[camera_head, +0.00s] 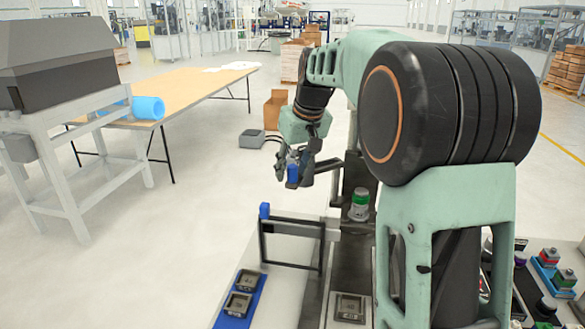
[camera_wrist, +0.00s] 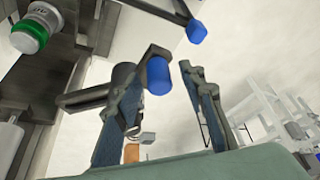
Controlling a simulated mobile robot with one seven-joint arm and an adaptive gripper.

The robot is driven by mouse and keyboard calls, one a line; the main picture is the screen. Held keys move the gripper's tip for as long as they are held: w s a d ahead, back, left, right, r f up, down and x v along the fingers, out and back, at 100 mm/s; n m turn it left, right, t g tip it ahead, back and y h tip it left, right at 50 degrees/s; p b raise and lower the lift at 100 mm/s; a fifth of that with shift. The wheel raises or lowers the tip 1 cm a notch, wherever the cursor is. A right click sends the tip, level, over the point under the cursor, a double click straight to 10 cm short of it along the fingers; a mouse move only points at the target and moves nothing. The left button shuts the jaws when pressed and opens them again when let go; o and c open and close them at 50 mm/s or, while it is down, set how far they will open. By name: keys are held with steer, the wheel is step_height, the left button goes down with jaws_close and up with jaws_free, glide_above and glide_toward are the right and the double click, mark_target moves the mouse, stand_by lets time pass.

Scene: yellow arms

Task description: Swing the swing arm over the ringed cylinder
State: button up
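The ringed cylinder (camera_head: 359,205), grey with a green band, stands upright on the dark fixture in the head view. It also shows at the upper left of the wrist view (camera_wrist: 30,35). One dark swing arm (camera_head: 328,165) reaches left from the fixture towards my gripper (camera_head: 300,170). A blue knob (camera_wrist: 158,75) sits between my fingertips in the wrist view, close to the left finger; a gap shows at the right finger. My gripper is open around it. The swing arm's joint is partly hidden behind my arm.
A second barred arm (camera_head: 290,226) with a blue end (camera_head: 264,211) stands lower left of the cylinder. A blue tray (camera_head: 228,322) with square parts lies in front. Small coloured parts (camera_head: 564,280) stand at right. A wooden table (camera_head: 190,90) is behind left.

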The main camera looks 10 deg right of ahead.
jaws_close()
steer(key=shift+s+d, duration=0.1)
